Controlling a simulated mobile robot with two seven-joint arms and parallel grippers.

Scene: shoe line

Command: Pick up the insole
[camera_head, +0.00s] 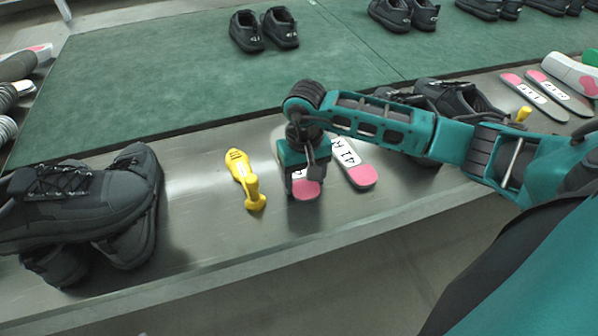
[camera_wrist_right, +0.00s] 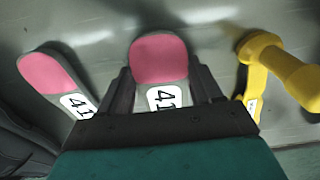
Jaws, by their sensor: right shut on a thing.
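Two insoles with pink heels, grey bodies and white labels lie side by side on the metal shelf. My right gripper (camera_head: 305,180) is over the left insole (camera_head: 306,190) in the head view and hides most of it. In the right wrist view this insole (camera_wrist_right: 159,62) sits between the two fingers of the right gripper (camera_wrist_right: 165,90), which is shut on it. The other insole (camera_head: 361,174) lies just to the right in the head view. It also shows at the left of the right wrist view (camera_wrist_right: 48,75). My left gripper is not in view.
A yellow tool (camera_head: 247,180) lies close to the left of the gripper; it also shows in the wrist view (camera_wrist_right: 258,75). Dark shoes (camera_head: 85,205) stand at the left and more shoes (camera_head: 455,100) behind my arm. The green belt (camera_head: 190,75) lies behind the metal shelf (camera_head: 200,220).

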